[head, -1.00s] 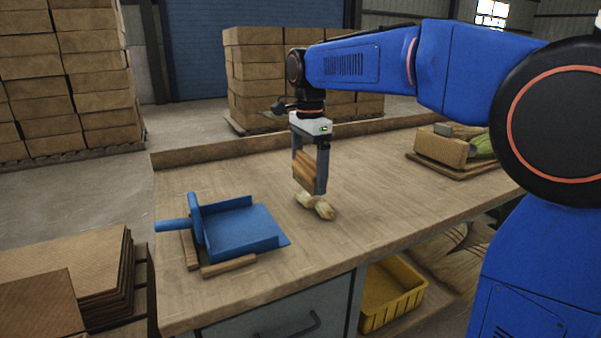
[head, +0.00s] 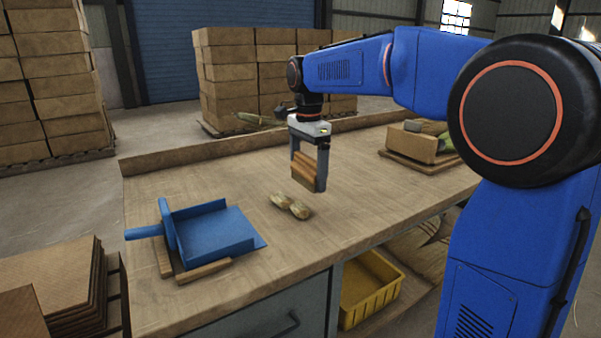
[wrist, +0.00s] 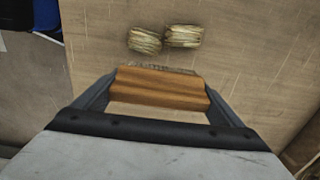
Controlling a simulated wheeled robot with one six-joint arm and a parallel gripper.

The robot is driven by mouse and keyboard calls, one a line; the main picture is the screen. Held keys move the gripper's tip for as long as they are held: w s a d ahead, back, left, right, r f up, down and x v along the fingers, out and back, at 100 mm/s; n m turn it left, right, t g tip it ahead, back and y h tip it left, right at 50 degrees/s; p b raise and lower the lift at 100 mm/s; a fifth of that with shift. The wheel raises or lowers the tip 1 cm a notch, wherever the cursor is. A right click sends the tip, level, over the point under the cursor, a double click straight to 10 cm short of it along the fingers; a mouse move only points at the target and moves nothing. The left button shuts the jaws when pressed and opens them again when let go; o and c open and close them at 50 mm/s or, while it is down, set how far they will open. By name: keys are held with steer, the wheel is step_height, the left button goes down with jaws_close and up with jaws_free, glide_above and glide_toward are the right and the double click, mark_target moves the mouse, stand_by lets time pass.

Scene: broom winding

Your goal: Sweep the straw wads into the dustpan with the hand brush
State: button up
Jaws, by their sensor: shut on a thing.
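My gripper (head: 309,172) is shut on the wooden hand brush (head: 304,169), which it holds just right of the straw wads. The brush's wooden block also shows between my fingers in the wrist view (wrist: 160,88), with a strip of bristles at its far edge. Two straw wads lie side by side on the bench, the left one (head: 280,199) and the right one (head: 299,209). They show beyond the brush in the wrist view, one at left (wrist: 144,40) and one at right (wrist: 184,36). The blue dustpan (head: 215,235) lies to the left, its open side toward the right.
Wooden strips (head: 204,271) lie against the dustpan's near and left sides. The workbench (head: 235,180) is clear between wads and pan. A low ledge (head: 230,145) runs along its back. A cardboard box (head: 410,145) sits at the back right. A yellow bin (head: 372,290) stands below.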

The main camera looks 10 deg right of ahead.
steer(key=shift+w+d+f, duration=0.15)
steer(key=shift+d, duration=0.35)
steer(key=shift+w+d+f, duration=0.15)
steer(key=shift+d, duration=0.35)
glide_above(313, 201)
steer(key=shift+s+f, duration=0.15)
steer(key=shift+f, duration=2.05)
steer(key=shift+f, duration=0.7)
steer(key=shift+r, duration=0.15)
steer(key=shift+s+a, duration=0.7)
steer(key=shift+a, duration=1.45)
steer(key=shift+s+a, duration=0.65)
steer(key=shift+a, duration=1.5)
steer(key=shift+s+a, duration=0.7)
steer(key=shift+a, duration=1.45)
steer(key=shift+s+a+r, duration=0.1)
steer(key=shift+s+a, duration=0.15)
steer(key=shift+a, duration=0.45)
steer(key=shift+s+a, duration=0.2)
steer(key=shift+a, duration=0.5)
steer(key=shift+s+a+r, duration=0.1)
steer(key=shift+s+a, duration=0.15)
steer(key=shift+a, duration=0.45)
